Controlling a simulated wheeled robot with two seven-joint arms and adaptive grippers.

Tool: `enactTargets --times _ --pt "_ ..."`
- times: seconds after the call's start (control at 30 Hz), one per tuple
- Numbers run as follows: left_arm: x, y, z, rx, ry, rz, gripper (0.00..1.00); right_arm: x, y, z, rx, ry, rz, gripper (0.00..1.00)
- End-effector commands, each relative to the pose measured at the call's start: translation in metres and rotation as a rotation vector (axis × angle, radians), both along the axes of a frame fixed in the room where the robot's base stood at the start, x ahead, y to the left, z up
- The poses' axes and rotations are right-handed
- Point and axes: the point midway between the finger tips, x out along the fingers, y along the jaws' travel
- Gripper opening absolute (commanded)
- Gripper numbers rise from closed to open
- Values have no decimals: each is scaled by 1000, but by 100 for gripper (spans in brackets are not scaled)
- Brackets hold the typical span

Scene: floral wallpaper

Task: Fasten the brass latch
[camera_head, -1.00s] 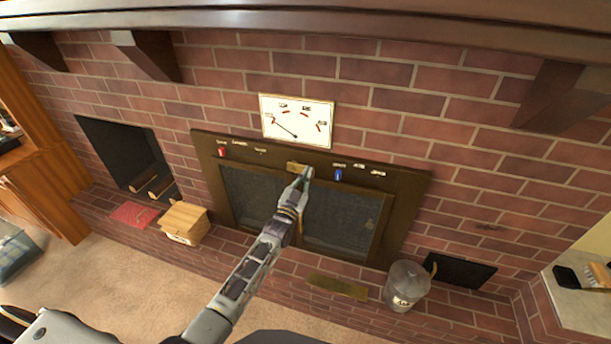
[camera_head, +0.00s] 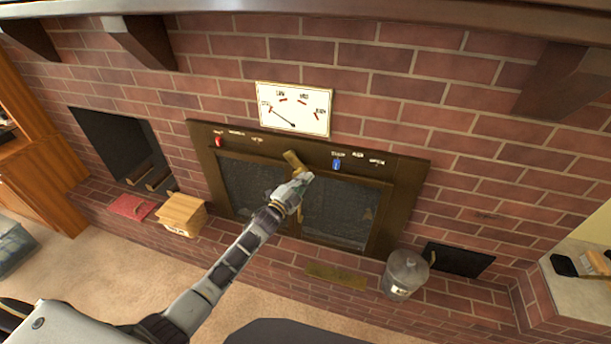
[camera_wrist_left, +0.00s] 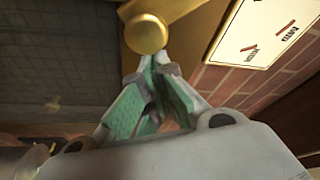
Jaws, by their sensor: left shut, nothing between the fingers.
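The brass latch (camera_head: 291,159) sits at the top middle of the dark fireplace doors' frame. It is tilted, running from upper left to lower right. In the left wrist view its round brass knob (camera_wrist_left: 146,33) shows just beyond the fingertips. My left gripper (camera_head: 306,177) is shut and empty, at the latch's lower right end. In the left wrist view the green-padded fingers (camera_wrist_left: 158,64) meet at their tips, close under the knob; whether they touch it I cannot tell. The dark mesh doors (camera_head: 340,212) look closed. My right gripper is not in view.
A gauge panel (camera_head: 294,109) hangs above the latch. A red knob (camera_head: 218,142) and a blue knob (camera_head: 336,165) sit on the frame. A wooden box (camera_head: 181,213), a brass plate (camera_head: 336,276) and a metal canister (camera_head: 405,274) are along the hearth.

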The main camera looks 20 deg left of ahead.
Motion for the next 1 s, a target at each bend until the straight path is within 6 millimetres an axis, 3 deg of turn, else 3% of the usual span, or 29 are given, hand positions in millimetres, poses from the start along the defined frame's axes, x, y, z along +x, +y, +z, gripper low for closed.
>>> enactTargets --times 0.6,1.0 --pt "1 29 -35 563 -21 -1 0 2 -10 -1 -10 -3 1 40" --pt "2 41 -43 604 -21 0 0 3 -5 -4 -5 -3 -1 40"
